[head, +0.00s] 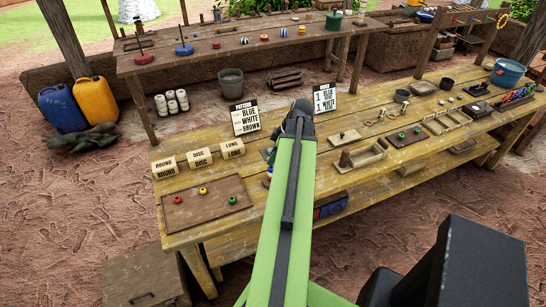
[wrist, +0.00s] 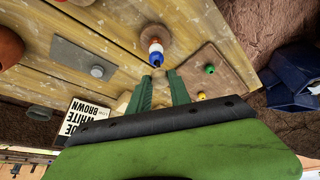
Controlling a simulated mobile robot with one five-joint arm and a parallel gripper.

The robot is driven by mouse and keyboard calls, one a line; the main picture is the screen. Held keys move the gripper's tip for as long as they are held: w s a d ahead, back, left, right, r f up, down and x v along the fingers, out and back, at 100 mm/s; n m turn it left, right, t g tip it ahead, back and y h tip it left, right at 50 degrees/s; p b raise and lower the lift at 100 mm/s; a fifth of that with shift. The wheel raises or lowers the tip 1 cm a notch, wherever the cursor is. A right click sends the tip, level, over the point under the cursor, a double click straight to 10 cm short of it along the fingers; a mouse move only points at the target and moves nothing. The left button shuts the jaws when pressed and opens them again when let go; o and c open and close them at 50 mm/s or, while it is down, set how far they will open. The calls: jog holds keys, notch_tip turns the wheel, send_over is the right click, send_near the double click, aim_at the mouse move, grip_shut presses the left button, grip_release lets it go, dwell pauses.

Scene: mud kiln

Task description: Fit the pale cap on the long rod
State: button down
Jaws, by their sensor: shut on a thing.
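My gripper (wrist: 161,78) shows in the wrist view as two green fingers a little apart, pointing at the tabletop. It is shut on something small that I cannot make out. Just beyond the fingertips stands a stack of blue, white and orange rings (wrist: 155,49) on a round brown base (wrist: 164,31), with a dark spot at its top. The stack also shows beside my arm in the head view (head: 268,175). In the head view my arm covers most of the gripper's surroundings. I cannot pick out the pale cap or the long rod with certainty.
A brown board (head: 206,204) with red, yellow and green knobs lies at the table's left. Wooden labels (head: 198,158) and a printed card (head: 245,118) stand behind it. Trays and small parts (head: 361,156) lie right of my arm. A grey plate (wrist: 88,58) lies near the stack.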

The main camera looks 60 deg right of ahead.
jog(key=shift+f, duration=0.1)
dwell(0.3)
jog(key=shift+f+b, duration=0.15)
jog(key=shift+b, duration=0.15)
jog(key=shift+f+b, duration=1)
dwell(1.0)
dwell(0.6)
jog(key=c, duration=1.1)
grip_release()
notch_tip(320, 180, up, 8)
jog(key=p, duration=0.8)
jog(key=shift+r, duration=0.1)
